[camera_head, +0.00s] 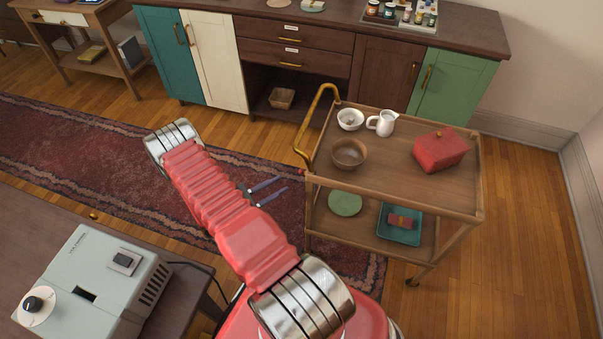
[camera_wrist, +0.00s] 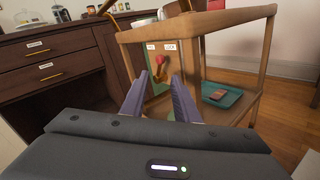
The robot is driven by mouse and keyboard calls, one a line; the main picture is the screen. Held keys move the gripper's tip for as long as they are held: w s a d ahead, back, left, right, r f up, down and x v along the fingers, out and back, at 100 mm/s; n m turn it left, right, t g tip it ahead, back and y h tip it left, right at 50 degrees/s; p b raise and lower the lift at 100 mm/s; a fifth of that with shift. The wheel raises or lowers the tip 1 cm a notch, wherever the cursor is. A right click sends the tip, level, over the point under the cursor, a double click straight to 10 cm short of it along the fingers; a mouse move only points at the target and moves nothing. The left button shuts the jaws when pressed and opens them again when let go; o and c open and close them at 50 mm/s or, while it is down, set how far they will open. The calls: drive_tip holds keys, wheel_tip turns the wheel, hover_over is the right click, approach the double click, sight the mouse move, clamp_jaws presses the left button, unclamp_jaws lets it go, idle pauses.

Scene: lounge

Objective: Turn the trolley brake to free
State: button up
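The wooden trolley (camera_head: 470,200) stands right of my arm in the head view; its frame (camera_wrist: 225,17) also shows in the wrist view. In the head view my gripper (camera_head: 282,184) is left of the trolley; the brake is hidden there.
The trolley top holds a white bowl (camera_head: 350,119), a jug (camera_head: 384,123), a brown bowl (camera_head: 348,153) and a red box (camera_head: 438,150). Its lower shelf holds a green plate (camera_head: 344,203) and a teal tray (camera_head: 387,233). A brass handle (camera_head: 307,130) rises at its left end. Cabinets (camera_head: 300,50) stand behind.

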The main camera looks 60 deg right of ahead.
sight(302, 173)
drive_tip(key=x, duration=1.1)
drive_tip(key=shift+c, duration=0.5)
clamp_jaws()
drive_tip(key=shift+a, duration=0.2)
drive_tip(key=shift+d, duration=0.15)
